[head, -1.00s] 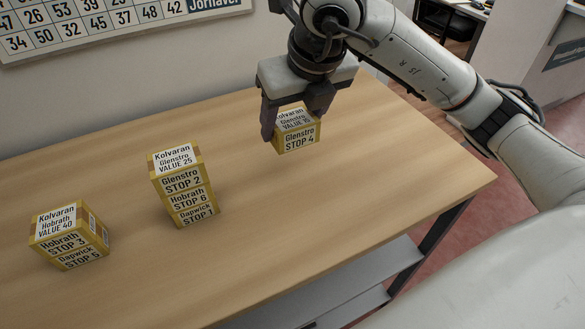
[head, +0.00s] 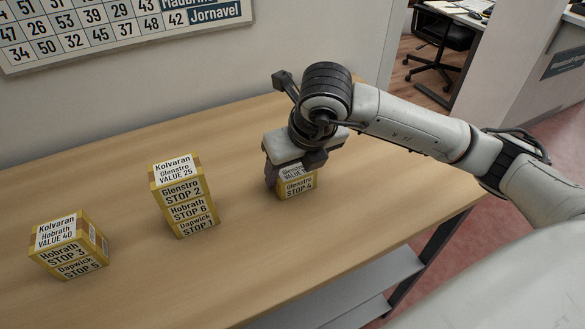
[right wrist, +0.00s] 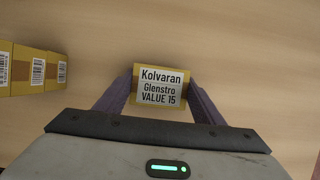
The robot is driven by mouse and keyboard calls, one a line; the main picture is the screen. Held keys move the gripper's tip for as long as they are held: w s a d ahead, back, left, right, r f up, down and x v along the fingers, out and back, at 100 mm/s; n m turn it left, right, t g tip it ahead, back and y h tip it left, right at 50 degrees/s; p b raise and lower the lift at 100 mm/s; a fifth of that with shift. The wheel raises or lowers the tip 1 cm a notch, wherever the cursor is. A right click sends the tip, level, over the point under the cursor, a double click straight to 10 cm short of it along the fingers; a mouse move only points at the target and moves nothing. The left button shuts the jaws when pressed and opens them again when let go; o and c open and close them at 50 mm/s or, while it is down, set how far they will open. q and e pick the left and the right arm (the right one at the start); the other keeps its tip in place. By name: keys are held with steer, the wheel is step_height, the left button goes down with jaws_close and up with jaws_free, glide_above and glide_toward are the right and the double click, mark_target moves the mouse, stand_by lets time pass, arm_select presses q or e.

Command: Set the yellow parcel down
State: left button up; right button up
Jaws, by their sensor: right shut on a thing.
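The yellow parcel (head: 297,187), with white labels reading Glenstro and STOP 4, is at the right part of the wooden table in the head view. Its top label, Kolvaran Glenstro VALUE 15, faces up in the right wrist view (right wrist: 162,88). My right gripper (head: 293,172) is over it from above, shut on it, with one finger on each side in the right wrist view (right wrist: 163,98). The parcel looks level and very low over the table; its underside is hidden, so I cannot tell if it touches. My left gripper is not in view.
A stack of three yellow parcels (head: 183,195) stands left of the held parcel, with a clear gap between. A stack of two (head: 70,245) stands farther left. The wooden table (head: 270,250) is bare in front of and around the held parcel. A wall lies behind.

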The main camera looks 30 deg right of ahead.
steer(key=o, duration=1.3)
steer(key=shift+c, duration=0.2)
steer(key=v, duration=1.2)
steer(key=shift+p, duration=0.35)
steer(key=shift+r, duration=0.1)
